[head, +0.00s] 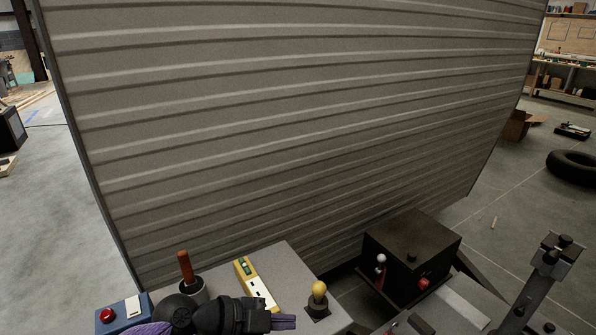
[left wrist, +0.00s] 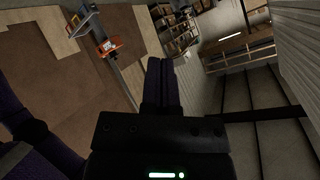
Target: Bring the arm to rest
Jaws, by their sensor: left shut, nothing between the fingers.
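My left gripper (head: 294,322) is low in the head view, with its black wrist and purple fingers pointing right. It is just in front of a grey work surface (head: 285,262). In the left wrist view its two fingers (left wrist: 162,85) lie together, shut and empty. My right gripper is not in view.
A black box (head: 410,250) stands to the right. The ribbed camper wall (head: 290,130) rises behind.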

